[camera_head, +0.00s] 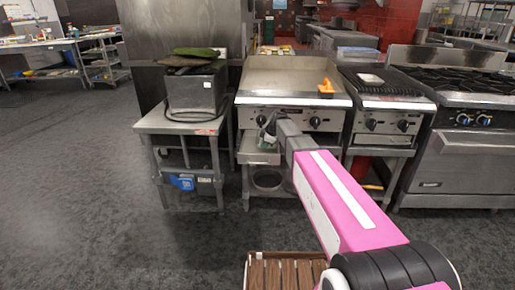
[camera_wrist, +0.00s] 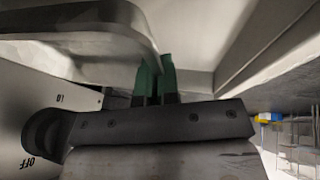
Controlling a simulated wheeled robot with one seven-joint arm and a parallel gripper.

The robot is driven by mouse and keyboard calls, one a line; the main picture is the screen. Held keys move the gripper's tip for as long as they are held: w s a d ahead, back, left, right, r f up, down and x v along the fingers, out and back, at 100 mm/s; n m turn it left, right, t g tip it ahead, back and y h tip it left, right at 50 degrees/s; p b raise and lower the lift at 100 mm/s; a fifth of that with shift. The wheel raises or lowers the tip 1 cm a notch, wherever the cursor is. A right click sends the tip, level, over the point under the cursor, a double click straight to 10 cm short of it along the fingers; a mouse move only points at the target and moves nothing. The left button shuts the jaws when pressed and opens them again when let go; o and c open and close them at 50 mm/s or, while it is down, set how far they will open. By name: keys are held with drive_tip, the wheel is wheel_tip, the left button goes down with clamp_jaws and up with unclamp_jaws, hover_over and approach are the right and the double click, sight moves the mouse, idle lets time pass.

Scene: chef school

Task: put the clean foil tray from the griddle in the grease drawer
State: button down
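The griddle (camera_head: 285,75) stands in the middle of the head view, with an orange object on its right side. No foil tray can be made out on it. A pale drawer (camera_head: 258,156) sits below the griddle's left knobs and looks pulled out. My gripper (camera_head: 266,136) is at the griddle's front, just above that drawer. In the wrist view its green fingers (camera_wrist: 157,78) are close together beside a rounded grey metal edge (camera_wrist: 85,28). Whether they hold a thin edge or anything else cannot be told. A pale surface lies beyond the fingertips.
A low metal stand (camera_head: 180,125) with a grey box on it is left of the griddle. A grill (camera_head: 380,90) with a small pale item and a range (camera_head: 470,150) stand to the right. A slatted wooden tray (camera_head: 285,272) is near me. The floor at left is clear.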

sight(258, 146)
drive_tip(key=shift+w+a+f, duration=0.3)
drive_tip(key=shift+a, duration=0.15)
drive_tip(key=a+f, duration=0.1)
drive_tip(key=w+a+f, duration=0.1)
drive_tip(key=shift+w+a+f, duration=0.15)
drive_tip(key=shift+w+a, duration=0.1)
drive_tip(key=shift+a, duration=0.1)
drive_tip(key=c, duration=1.4)
unclamp_jaws()
drive_tip(key=shift+f, duration=0.1)
drive_tip(key=shift+o, duration=0.2)
drive_tip(key=v, duration=1.2)
